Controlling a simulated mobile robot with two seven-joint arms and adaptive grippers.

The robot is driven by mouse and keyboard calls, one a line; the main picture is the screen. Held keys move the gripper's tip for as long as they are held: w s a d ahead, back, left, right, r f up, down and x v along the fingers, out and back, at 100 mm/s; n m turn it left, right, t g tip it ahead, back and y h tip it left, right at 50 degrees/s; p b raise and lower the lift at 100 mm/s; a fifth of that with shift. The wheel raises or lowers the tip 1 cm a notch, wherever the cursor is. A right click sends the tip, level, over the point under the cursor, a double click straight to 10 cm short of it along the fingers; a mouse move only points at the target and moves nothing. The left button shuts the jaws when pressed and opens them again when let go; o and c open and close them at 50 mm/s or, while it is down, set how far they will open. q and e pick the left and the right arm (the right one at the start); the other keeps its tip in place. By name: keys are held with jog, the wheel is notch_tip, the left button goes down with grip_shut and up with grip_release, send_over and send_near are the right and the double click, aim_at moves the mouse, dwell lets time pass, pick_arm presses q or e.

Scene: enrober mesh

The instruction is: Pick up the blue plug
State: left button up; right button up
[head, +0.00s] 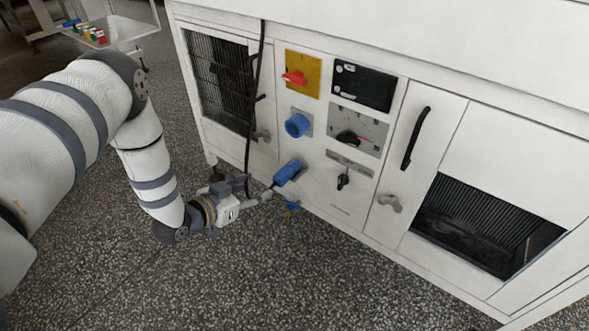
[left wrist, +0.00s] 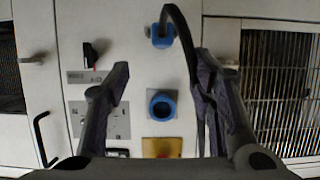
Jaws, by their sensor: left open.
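The blue plug (head: 287,172) is on the front of the white cabinet, below a round blue socket (head: 297,125). In the left wrist view, which is upside down, the plug (left wrist: 160,36) shows near the top, with a black cable (left wrist: 185,32) curving from it. The blue socket (left wrist: 161,104) faces the camera there. My left gripper (head: 268,196) is open and empty, just left of and below the plug in the head view. Its fingers (left wrist: 163,72) stand apart, with the plug beyond their tips. My right gripper is not in view.
The black cable (head: 260,75) hangs down the cabinet front, close to my left gripper. A red switch on a yellow plate (head: 303,84), black knobs and door handles stick out from the panel. A tray (head: 125,30) stands far left.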

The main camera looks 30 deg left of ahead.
aim_at(276, 182)
pick_arm(q)
jog(key=b+x, duration=0.2)
jog(key=x, duration=0.3)
jog(key=f+b+x, duration=0.1)
jog(key=b+x, duration=0.1)
jog(key=x, duration=0.3)
jog(key=shift+a+f, duration=0.15)
jog(key=shift+f, duration=0.1)
jog(key=shift+w, duration=0.3)
jog(key=shift+r, duration=0.15)
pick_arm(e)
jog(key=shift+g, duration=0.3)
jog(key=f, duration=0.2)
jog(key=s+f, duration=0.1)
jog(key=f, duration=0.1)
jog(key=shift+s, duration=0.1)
pick_arm(q)
grip_shut()
